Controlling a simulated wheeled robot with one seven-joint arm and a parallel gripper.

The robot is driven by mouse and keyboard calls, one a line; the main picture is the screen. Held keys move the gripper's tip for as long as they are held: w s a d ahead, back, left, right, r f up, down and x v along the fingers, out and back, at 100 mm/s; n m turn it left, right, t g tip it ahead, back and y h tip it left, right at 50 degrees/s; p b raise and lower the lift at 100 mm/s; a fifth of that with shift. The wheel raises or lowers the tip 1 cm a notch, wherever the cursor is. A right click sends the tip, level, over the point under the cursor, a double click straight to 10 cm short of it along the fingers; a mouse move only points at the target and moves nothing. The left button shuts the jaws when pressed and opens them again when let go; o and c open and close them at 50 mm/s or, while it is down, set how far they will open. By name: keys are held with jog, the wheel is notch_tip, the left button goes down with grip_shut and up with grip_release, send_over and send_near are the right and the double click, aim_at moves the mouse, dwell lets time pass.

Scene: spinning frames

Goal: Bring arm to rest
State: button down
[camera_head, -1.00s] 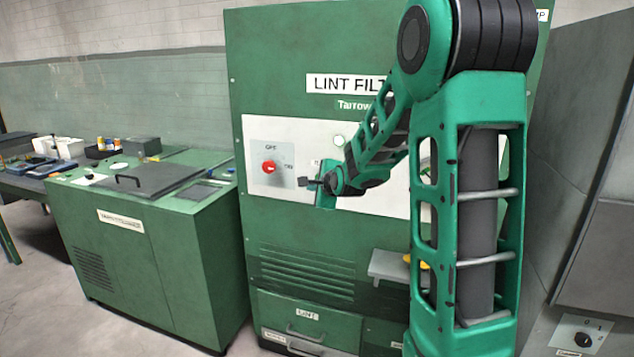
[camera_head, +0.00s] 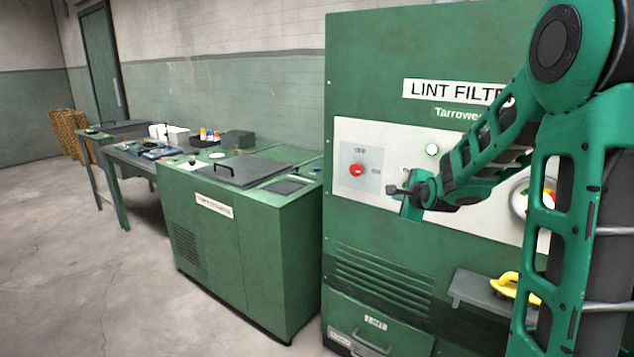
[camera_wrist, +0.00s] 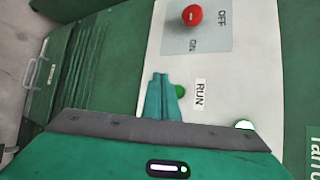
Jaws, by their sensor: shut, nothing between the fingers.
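My arm is green with dark joints and stands at the right of the head view, bent at the top. Its forearm slopes down and left in front of the white panel of the green lint filter cabinet (camera_head: 375,65). My gripper (camera_head: 396,190) is shut and empty at the end of the forearm. In the wrist view the teal fingers (camera_wrist: 161,97) lie together in front of the panel, near the RUN label (camera_wrist: 199,93). I cannot tell how far they are from the panel. The red knob (camera_head: 356,170) is left of the gripper in the head view.
A small grey shelf with a yellow thing (camera_head: 515,287) juts out below the panel at right. A low green machine (camera_head: 240,245) stands left of the cabinet, and a table with several small items is beyond it. The floor at left (camera_head: 80,270) is clear.

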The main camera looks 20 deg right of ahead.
jog(key=s+a+f+n+g+y, duration=0.1)
jog(key=s+n+g, duration=0.3)
jog(key=s, duration=1)
jog(key=s+a+f+n+g+y, duration=0.1)
jog(key=s+a+f+n+g, duration=0.2)
jog(key=s+n, duration=0.5)
jog(key=s+a+f+n+g+y, duration=0.1)
jog(key=s+n+g, duration=0.4)
jog(key=s, duration=1.7)
jog(key=shift+a+f+n+g, duration=0.4)
jog(key=shift+a+f, duration=0.25)
jog(key=shift+a, duration=0.25)
jog(key=shift+s, duration=0.1)
